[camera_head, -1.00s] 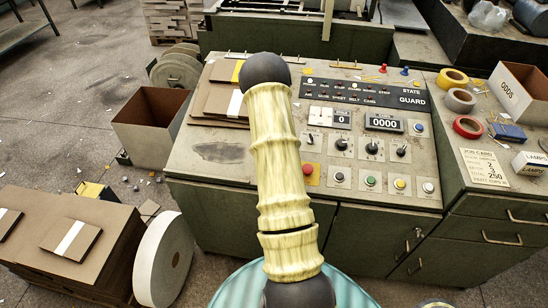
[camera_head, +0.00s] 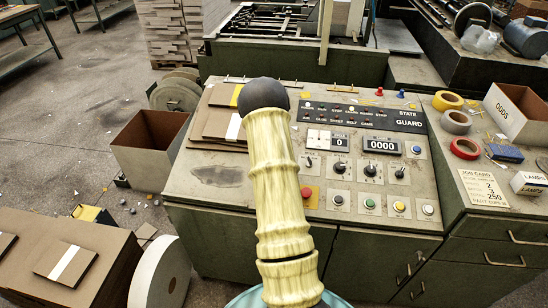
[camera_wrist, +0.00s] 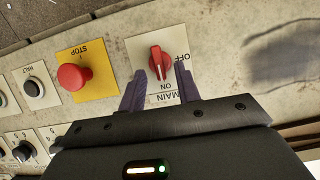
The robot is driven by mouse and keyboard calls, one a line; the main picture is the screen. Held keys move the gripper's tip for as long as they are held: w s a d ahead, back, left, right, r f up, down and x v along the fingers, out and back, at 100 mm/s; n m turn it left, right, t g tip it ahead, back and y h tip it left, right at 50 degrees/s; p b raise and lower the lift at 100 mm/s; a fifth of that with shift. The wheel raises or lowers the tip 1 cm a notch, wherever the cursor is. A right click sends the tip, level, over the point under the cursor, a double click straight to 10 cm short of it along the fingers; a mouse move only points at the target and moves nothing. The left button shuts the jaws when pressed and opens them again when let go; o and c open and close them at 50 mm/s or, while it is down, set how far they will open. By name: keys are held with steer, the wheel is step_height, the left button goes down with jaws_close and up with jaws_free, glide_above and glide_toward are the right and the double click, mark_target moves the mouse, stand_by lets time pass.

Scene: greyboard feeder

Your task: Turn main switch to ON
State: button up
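The main switch (camera_wrist: 160,62) is a red rotary knob on a pale plate, seen upside down in the wrist view. Its raised ridge runs nearly up and down in the picture, with the lower end towards the ON mark; the OFF mark is to its right. I cannot tell which end is the pointer. My gripper (camera_wrist: 160,74) is open, with one dark finger on each side of the knob's lower part; contact is not clear. In the head view my arm hides the switch and gripper.
The red stop button (camera_wrist: 73,77) on its yellow plate is close left of the switch; it also shows in the head view (camera_head: 306,192). Black knobs and push buttons fill the console (camera_head: 217,176). Cardboard pieces (camera_head: 213,123) lie at its left.

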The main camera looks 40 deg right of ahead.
step_height(320, 180, up, 16)
steer(key=w+d+b, duration=0.1)
steer(key=d, duration=0.1)
steer(key=shift+w+r, duration=0.15)
steer(key=shift+w, duration=0.1)
stand_by(0.4)
steer(key=s+a+r+n+t+p, duration=0.1)
steer(key=s+a+n, duration=0.2)
steer(key=a, duration=0.8)
steer(key=s+a+r+n+t+p, duration=0.1)
steer(key=s+a+n, duration=0.2)
steer(key=s+a, duration=0.4)
steer(key=s+a+r+n+t+h+p, duration=0.1)
steer(key=s+a+n, duration=0.3)
steer(key=a, duration=1)
steer(key=shift+s+a+r+t, duration=0.3)
steer(key=shift+s+a, duration=0.1)
steer(key=shift+s, duration=0.2)
